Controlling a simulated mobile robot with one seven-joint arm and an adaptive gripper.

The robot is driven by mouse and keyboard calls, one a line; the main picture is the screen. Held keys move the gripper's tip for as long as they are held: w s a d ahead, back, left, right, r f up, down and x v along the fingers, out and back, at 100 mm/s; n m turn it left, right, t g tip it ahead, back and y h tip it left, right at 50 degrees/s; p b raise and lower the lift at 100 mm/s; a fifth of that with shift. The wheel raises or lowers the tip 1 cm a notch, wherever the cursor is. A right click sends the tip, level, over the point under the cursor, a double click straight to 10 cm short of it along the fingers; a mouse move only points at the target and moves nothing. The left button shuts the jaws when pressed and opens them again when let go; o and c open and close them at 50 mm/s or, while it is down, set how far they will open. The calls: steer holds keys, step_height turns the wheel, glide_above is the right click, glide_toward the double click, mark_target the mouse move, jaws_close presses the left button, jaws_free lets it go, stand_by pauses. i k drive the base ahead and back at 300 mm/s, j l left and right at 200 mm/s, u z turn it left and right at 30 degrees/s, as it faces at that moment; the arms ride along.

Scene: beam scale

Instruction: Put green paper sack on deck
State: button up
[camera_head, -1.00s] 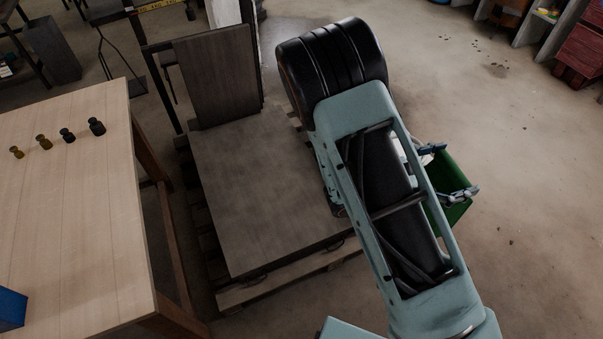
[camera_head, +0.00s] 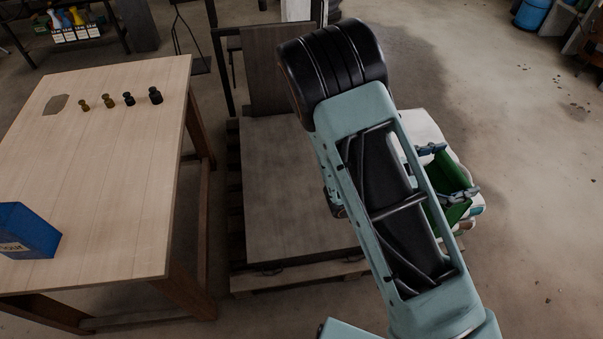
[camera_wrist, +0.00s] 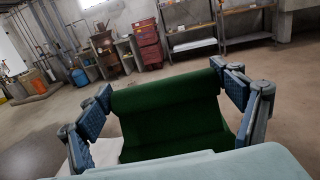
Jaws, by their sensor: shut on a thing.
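The green paper sack (camera_head: 452,206) is held in my gripper (camera_head: 450,171), right of my arm in the head view. It also fills the lower middle of the wrist view (camera_wrist: 170,128), between the two fingers of my gripper (camera_wrist: 166,98). My arm hides part of the sack. The deck (camera_head: 285,190) is the flat grey-brown plate of the beam scale, left of my arm. Its right edge is partly hidden by my arm. The visible part of the deck is bare. The sack is to the right of the deck, apart from it.
White, partly coloured items (camera_head: 424,124) lie behind and below the sack. A wooden table (camera_head: 110,190) stands left of the scale, with several small weights (camera_head: 129,99) and a blue box (camera_head: 28,232). The scale's upright back plate (camera_head: 268,75) rises behind the deck. Open floor lies right.

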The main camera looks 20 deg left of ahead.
mark_target(303, 185)
steer(key=i+l+u, duration=0.15)
steer(key=u, duration=0.25)
steer(key=i+l+u, duration=0.1)
steer(key=u, duration=0.25)
steer(key=i+l+u, duration=0.1)
steer(key=l+u, duration=0.15)
steer(key=u, duration=0.15)
steer(key=l+u, duration=0.2)
steer(key=u, duration=0.15)
steer(key=i+l+u, duration=0.15)
steer(key=l+u, duration=0.2)
steer(key=i+l+u, duration=0.1)
steer(key=l+u, duration=0.25)
steer(key=j, duration=0.1)
